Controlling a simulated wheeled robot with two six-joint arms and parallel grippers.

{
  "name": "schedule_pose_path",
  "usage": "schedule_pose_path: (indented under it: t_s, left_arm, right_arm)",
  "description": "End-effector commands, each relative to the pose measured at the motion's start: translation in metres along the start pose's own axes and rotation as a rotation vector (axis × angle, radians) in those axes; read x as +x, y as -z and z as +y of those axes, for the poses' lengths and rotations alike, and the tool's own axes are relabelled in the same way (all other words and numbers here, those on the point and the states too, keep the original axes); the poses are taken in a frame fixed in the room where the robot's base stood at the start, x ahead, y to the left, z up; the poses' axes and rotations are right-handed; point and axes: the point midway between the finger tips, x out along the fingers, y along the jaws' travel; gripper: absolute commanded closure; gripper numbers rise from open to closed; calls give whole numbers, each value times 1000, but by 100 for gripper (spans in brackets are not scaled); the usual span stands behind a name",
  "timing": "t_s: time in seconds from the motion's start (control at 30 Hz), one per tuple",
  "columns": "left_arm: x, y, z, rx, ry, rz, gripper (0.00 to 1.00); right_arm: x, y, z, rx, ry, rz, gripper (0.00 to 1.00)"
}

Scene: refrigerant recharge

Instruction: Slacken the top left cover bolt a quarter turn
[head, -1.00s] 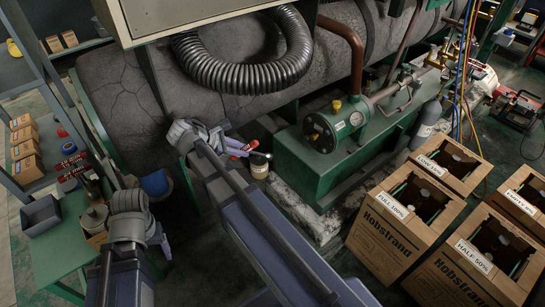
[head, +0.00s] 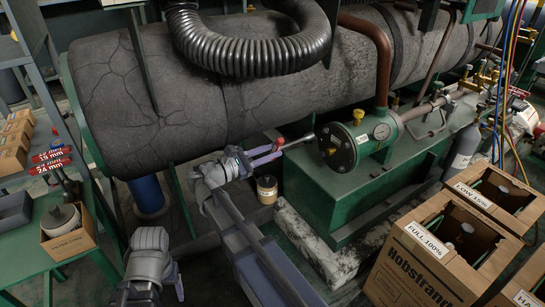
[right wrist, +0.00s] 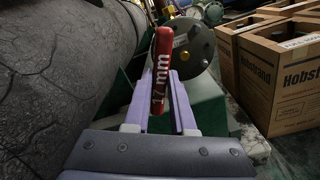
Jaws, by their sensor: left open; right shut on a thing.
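The round dark end cover (head: 337,150) with bolts around its rim is on the front end of the green cylinder. It also shows in the right wrist view (right wrist: 196,48). My right gripper (head: 262,155) is shut on a wrench with a red handle (right wrist: 161,70) marked in mm. The wrench's steel end (head: 302,140) points at the cover's left side; I cannot tell if it touches a bolt. The top left bolt is too small to make out clearly. My left gripper (head: 178,287) is open and empty at lower left, away from the cover.
A ribbed black hose (head: 255,55) and cracked grey tank (head: 120,95) lie behind. A jar (head: 267,190) stands below my right gripper. Cardboard boxes (head: 425,260) stand at lower right. More red-handled wrenches (head: 50,160) are at left near the green bench (head: 70,275).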

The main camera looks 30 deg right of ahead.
Motion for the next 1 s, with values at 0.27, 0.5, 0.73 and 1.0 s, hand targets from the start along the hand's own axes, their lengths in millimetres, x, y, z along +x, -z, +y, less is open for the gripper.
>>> schedule_pose_path:
  t_s: [0.27, 0.5, 0.73, 1.0]
  left_arm:
    - [-1, 0, 0, 0, 0, 0, 28]
    - [-1, 0, 0, 0, 0, 0, 28]
    - [-1, 0, 0, 0, 0, 0, 28]
    - [-1, 0, 0, 0, 0, 0, 28]
  right_arm:
    - [11, -1, 0, 0, 1, 0, 100]
    - [31, 0, 0, 0, 2, 0, 100]
    - [36, 0, 0, 0, 0, 1, 100]
    - [36, 0, 0, 194, 1, 1, 100]
